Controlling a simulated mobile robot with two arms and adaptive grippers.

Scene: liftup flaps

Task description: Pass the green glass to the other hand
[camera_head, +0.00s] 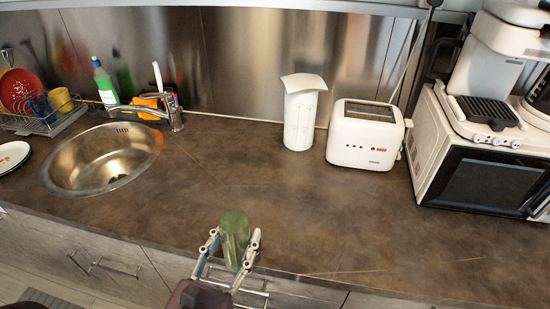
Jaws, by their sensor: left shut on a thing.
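The green glass (235,231) is translucent and stands close to upright, slightly tilted, near the counter's front edge at the bottom middle. My left gripper (232,250) is shut on it, with one finger on each side of the glass. The glass appears to be held at the level of the counter edge, in front of it. My right gripper does not show in this view.
The brown counter (300,205) is clear in the middle. A round sink (95,165) lies at left. A white canister (300,115), a toaster (365,135) and a microwave (480,170) with a coffee machine (495,75) stand at the back and right. Drawers with handles (105,265) are below.

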